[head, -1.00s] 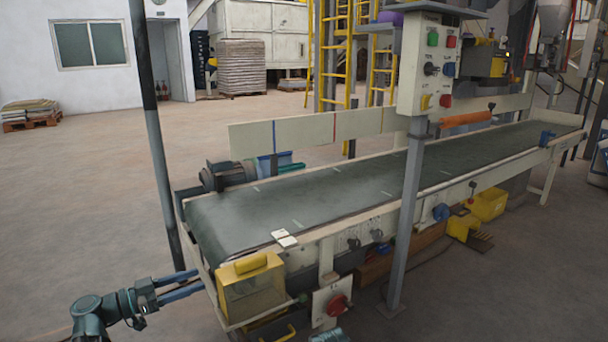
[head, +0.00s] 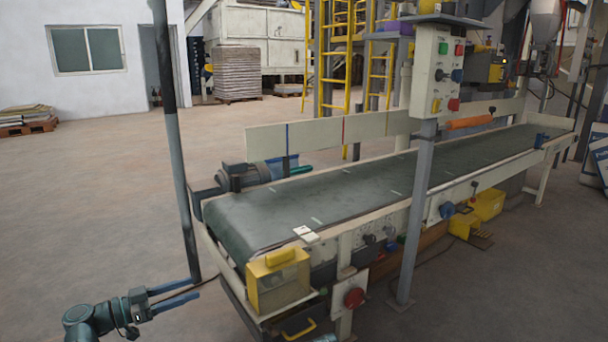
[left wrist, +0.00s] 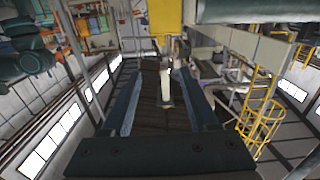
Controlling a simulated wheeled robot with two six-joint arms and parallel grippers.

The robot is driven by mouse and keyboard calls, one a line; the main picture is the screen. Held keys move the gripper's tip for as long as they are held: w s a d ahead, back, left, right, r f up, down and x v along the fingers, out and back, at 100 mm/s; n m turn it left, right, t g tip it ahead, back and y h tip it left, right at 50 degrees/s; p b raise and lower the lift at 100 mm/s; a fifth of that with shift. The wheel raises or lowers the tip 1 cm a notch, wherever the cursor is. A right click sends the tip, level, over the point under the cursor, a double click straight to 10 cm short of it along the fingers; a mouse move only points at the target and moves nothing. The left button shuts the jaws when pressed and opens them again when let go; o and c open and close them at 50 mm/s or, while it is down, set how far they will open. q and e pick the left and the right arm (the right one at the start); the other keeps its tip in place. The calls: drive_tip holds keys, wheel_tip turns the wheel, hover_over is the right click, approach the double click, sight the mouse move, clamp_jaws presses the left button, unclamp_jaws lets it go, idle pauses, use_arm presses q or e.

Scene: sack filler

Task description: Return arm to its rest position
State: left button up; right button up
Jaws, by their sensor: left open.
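My left gripper (head: 177,296) reaches in from the lower left in the head view. Its two blue-grey fingers are apart with nothing between them. The fingertips are beside the near left end of the conveyor (head: 245,222), short of the yellow box (head: 278,284) on its corner. In the left wrist view the left gripper (left wrist: 158,85) also shows open fingers, with only distant hall between them. A small teal piece at the bottom edge of the head view may be part of my right arm; no right gripper fingers show.
A dark post (head: 176,150) stands just behind my left gripper. A grey post (head: 417,215) carries a control box (head: 437,70) in front of the belt. A red knob (head: 354,297) sits low on the conveyor's front. Open floor (head: 90,190) lies to the left.

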use_arm(q)
drive_tip(key=s+d+f+n+g+y+p, duration=0.1)
drive_tip(key=s+d+f+g+y+p, duration=0.2)
drive_tip(key=d, duration=0.6)
drive_tip(key=s+d+f+n+g+y+p, duration=0.1)
drive_tip(key=s+d+f+g+p, duration=0.25)
drive_tip(key=d, duration=0.55)
drive_tip(key=s+d+n+g+y+p, duration=0.4)
drive_tip(key=s+d+g+y+p, duration=0.15)
drive_tip(key=s+y+p, duration=0.3)
wheel_tip(320, 180, up, 39)
drive_tip(key=s+n+t+y+p, duration=0.1)
drive_tip(key=s+y+p, duration=0.1)
drive_tip(key=p, duration=3.7)
drive_tip(key=shift+s+a+r+t+y, duration=0.15)
drive_tip(key=shift+a+r+t+y, duration=0.2)
drive_tip(key=shift+y, duration=0.4)
drive_tip(key=shift+d+f, duration=0.1)
drive_tip(key=shift+f, duration=0.1)
